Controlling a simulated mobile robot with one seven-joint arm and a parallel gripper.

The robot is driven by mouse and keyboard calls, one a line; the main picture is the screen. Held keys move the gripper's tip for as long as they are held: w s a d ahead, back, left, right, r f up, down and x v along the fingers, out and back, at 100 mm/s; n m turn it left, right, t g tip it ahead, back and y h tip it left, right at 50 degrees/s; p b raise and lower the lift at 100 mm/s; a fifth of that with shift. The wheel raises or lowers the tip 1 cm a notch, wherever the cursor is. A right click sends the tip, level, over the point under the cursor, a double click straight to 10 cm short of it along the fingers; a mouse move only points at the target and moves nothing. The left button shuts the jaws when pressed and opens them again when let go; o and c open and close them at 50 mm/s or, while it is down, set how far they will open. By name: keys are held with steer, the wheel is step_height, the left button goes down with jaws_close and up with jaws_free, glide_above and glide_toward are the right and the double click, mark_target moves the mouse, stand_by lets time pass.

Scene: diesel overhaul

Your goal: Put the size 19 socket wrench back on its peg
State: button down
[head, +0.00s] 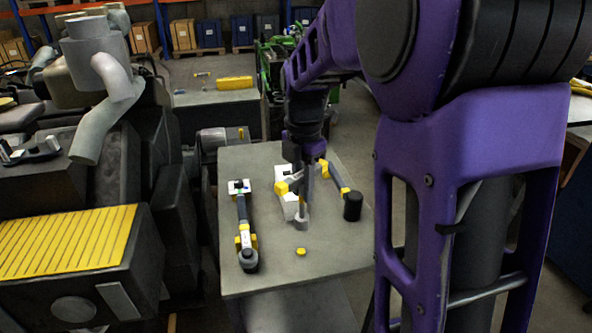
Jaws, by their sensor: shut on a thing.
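My gripper (308,166) points down over the grey table, below my purple arm. It is shut on what looks like a socket wrench (302,202), a dark upright shaft under the jaws. A grey round piece (301,222) shows at the shaft's lower end; I cannot tell whether it is part of the tool or a base on the table. No size marking is readable. A white stand (287,205) with a yellow and grey piece (289,184) is just left of the shaft. I cannot make out which part is the peg.
On the grey table (320,262) lie a long dark tool with yellow parts (243,222) at left, a yellow-and-dark tool (335,178) and black cylinder (353,207) at right, and a small yellow disc (301,252) in front. A large engine (95,150) stands left.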

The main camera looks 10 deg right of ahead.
mark_target(302, 220)
steer(key=shift+w, duration=0.3)
step_height(302, 220, down, 7)
steer(key=b, duration=0.5)
steer(key=shift+s+r+b, duration=0.1)
steer(key=shift+r+b, duration=0.05)
steer(key=shift+b, duration=0.15)
steer(key=shift+f, duration=0.4)
steer(key=shift+f, duration=0.1)
steer(key=shift+f+b, duration=0.8)
steer(key=shift+f, duration=0.3)
steer(key=shift+c, duration=0.4)
jaws_free()
